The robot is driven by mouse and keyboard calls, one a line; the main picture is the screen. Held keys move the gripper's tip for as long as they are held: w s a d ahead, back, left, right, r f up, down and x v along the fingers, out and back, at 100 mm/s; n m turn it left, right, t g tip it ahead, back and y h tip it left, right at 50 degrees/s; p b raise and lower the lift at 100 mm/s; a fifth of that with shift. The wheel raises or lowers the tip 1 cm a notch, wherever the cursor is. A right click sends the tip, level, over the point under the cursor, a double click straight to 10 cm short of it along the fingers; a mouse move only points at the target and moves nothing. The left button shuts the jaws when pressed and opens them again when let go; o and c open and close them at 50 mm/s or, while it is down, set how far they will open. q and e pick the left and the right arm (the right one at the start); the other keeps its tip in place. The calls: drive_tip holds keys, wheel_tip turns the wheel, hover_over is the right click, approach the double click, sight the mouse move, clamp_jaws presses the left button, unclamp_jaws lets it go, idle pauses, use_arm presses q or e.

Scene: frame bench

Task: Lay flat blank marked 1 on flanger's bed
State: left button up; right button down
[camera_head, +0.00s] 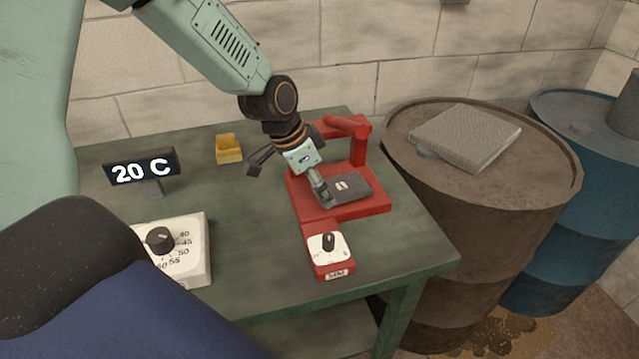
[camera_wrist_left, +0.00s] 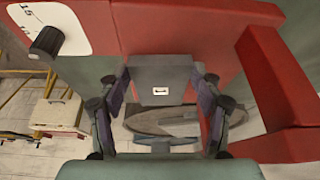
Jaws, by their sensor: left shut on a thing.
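The blank (camera_head: 352,186) is a flat dark grey plate with a small white label, and it appears over the red bed of the flanger (camera_head: 372,207). The blank also shows in the left wrist view (camera_wrist_left: 160,76), between the two fingers, its label facing the camera; the mark looks like a 1 turned sideways. My left gripper (camera_head: 325,197) is shut on the blank's near-left edge. The blank looks about level, but I cannot tell whether it touches the bed. The flanger's red upright and arm stand behind it. My right gripper is not in view.
The flanger's dial box (camera_head: 330,252) juts toward the bench's front edge. A 20 C display (camera_head: 142,167), a white dial box (camera_head: 182,250) and a yellow bin (camera_head: 229,149) stand left on the green bench (camera_head: 240,200). A brown barrel (camera_head: 530,190) stands right, carrying a grey slab (camera_head: 465,135).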

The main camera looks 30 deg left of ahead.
use_arm(q)
drive_tip(key=shift+a+f, duration=0.1)
drive_tip(key=shift+f, duration=0.1)
drive_tip(key=shift+f, duration=0.15)
drive_tip(key=shift+f+b, duration=0.25)
drive_tip(key=shift+b, duration=0.15)
drive_tip(key=o, duration=1.8)
drive_tip(key=shift+c, duration=0.2)
drive_tip(key=shift+r, duration=0.15)
drive_tip(key=v, duration=1.1)
drive_tip(key=shift+r, duration=0.35)
drive_tip(key=shift+s, duration=0.1)
